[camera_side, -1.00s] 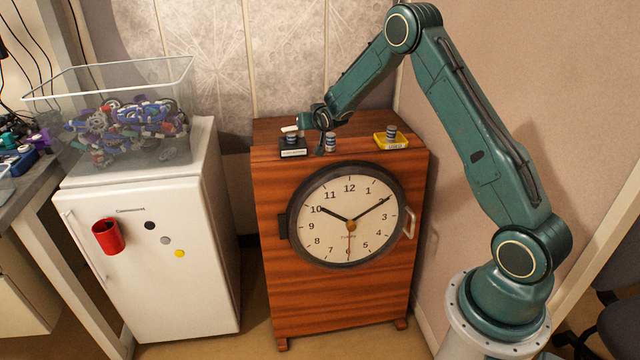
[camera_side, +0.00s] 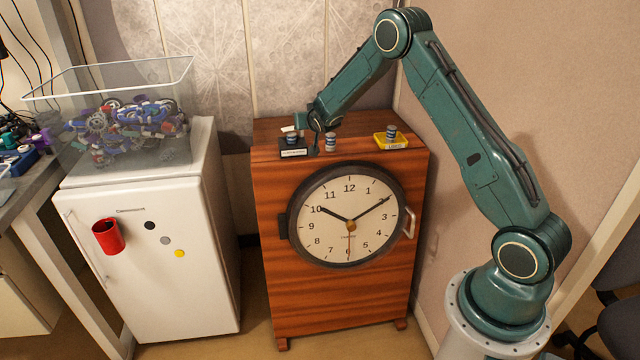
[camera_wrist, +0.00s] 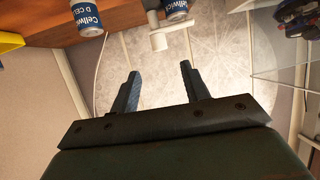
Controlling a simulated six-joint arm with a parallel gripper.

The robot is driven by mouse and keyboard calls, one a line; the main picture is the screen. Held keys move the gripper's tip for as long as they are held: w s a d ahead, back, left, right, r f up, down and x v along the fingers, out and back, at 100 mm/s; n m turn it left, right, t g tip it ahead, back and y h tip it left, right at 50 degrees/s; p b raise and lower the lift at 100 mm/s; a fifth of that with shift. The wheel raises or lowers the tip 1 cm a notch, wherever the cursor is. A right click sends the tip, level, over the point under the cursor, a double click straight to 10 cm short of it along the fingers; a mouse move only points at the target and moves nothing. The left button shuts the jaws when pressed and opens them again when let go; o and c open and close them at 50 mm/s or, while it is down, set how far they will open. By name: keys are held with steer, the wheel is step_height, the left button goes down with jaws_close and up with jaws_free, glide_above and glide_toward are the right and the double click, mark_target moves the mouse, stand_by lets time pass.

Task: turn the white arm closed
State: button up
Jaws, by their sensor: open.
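The white arm (camera_side: 289,129) is a small pale lever at the black holder (camera_side: 293,153) on top of the wooden cabinet. My gripper (camera_side: 307,136) is close to the right of the holder, with one finger behind and one in front. In the wrist view my gripper (camera_wrist: 160,70) is open and empty, and the white arm lies just beyond the gap between its fingertips. I cannot tell whether either finger touches it.
Another battery (camera_side: 330,142) stands on the cabinet just right of my gripper. A yellow holder (camera_side: 391,141) with a battery is farther right. A clock (camera_side: 349,215) fills the cabinet's front. A white fridge (camera_side: 150,250) with a clear bin stands at the left.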

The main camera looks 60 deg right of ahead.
steer(key=shift+x, duration=5.55)
steer(key=shift+c, duration=0.3)
steer(key=c, duration=0.9)
